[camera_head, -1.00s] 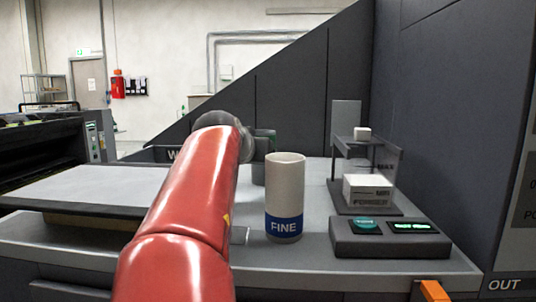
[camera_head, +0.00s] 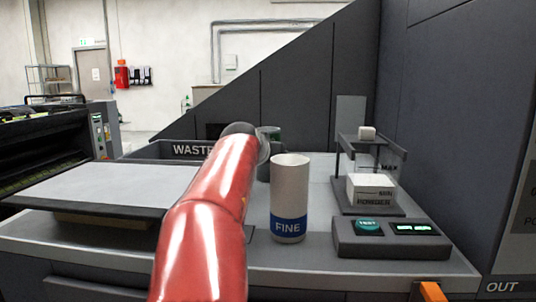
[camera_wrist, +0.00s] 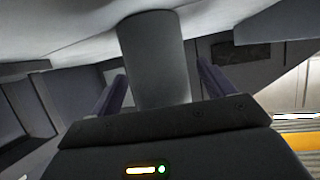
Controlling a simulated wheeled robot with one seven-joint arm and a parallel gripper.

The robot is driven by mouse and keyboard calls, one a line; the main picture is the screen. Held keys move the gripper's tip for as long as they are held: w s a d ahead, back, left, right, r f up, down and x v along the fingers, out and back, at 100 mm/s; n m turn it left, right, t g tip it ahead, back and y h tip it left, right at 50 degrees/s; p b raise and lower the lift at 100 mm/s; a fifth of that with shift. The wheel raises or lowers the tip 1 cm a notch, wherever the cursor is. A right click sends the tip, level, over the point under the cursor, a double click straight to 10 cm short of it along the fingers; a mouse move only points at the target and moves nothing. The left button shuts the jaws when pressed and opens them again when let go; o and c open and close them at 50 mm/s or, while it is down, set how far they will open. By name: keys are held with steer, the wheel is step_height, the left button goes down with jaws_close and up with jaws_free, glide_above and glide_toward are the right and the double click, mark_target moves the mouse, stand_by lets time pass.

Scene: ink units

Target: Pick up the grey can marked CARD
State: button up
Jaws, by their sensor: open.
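A plain grey can (camera_wrist: 155,60) stands between the two fingers of my gripper (camera_wrist: 162,86) in the wrist view, which looks upside down. No marking is readable on its visible side. My gripper is open, with a gap on each side of the can. In the head view a grey can (camera_head: 263,172) shows only in part, behind my red arm and the white can. My gripper is mostly hidden there by my arm.
A white can with a blue FINE band (camera_head: 290,198) stands just right of my arm, in front of the grey can. A powder stand (camera_head: 372,208) and a button box (camera_head: 391,240) are at right. A WASTE bin (camera_head: 180,150) and a flat light board (camera_head: 105,186) lie left.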

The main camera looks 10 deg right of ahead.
steer(key=c, duration=1.1)
